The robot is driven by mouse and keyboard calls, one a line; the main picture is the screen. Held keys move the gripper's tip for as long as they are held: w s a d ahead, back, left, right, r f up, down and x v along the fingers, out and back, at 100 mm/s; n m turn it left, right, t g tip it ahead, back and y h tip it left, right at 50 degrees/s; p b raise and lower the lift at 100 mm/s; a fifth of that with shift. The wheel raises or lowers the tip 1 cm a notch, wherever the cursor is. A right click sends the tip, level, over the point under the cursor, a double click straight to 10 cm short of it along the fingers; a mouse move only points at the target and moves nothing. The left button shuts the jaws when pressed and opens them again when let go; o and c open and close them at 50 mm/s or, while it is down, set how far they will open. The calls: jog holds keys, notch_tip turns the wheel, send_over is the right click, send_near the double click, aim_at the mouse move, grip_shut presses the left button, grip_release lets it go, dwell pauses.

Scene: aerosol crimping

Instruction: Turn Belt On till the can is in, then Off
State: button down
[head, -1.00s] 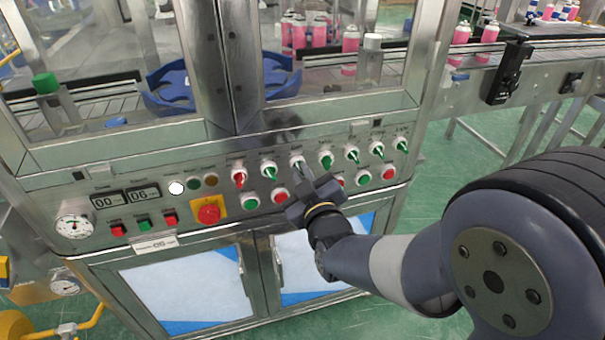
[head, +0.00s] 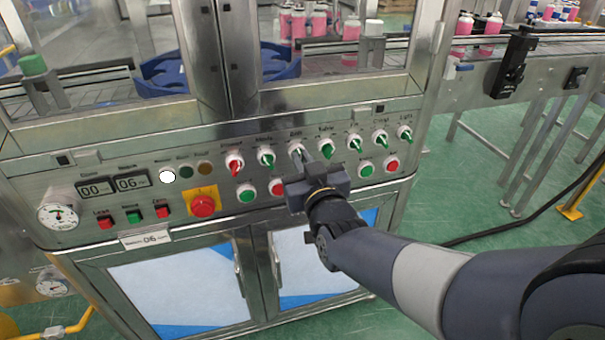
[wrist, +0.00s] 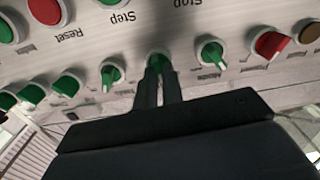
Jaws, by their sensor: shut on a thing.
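My gripper (head: 303,153) is shut on the Belt knob (head: 295,147), third from the left in the upper row of the control panel. In the wrist view, the fingers stand on both sides of the green Belt knob (wrist: 157,60). The fingers partly hide the knob, so I cannot read its setting. Pink cans stand behind the glass; the nearest can (head: 351,27) is on the belt, right of the blue star wheel (head: 165,78). I see no can in the visible part of the wheel, and the door frame hides some of it.
Close beside the grip are the Mode knob (head: 266,157) and the Table knob (head: 327,148). A red emergency button (head: 203,206) sits lower left. A white lamp (head: 167,176) is lit. More cans stand on the outside conveyor (head: 545,50) at right.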

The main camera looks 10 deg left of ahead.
jog(key=m+b, duration=0.4)
jog(key=shift+d+f, duration=0.1)
jog(key=shift+f, duration=0.1)
jog(key=shift+r+m+b, duration=0.1)
jog(key=shift+m+b, duration=1.1)
jog(key=shift+m, duration=0.1)
jog(key=c, duration=1.5)
grip_release()
jog(key=shift+c, duration=0.2)
jog(key=p+v, duration=0.2)
jog(key=v, duration=0.8)
jog(key=shift+s+d, duration=0.25)
jog(key=shift+d, duration=0.05)
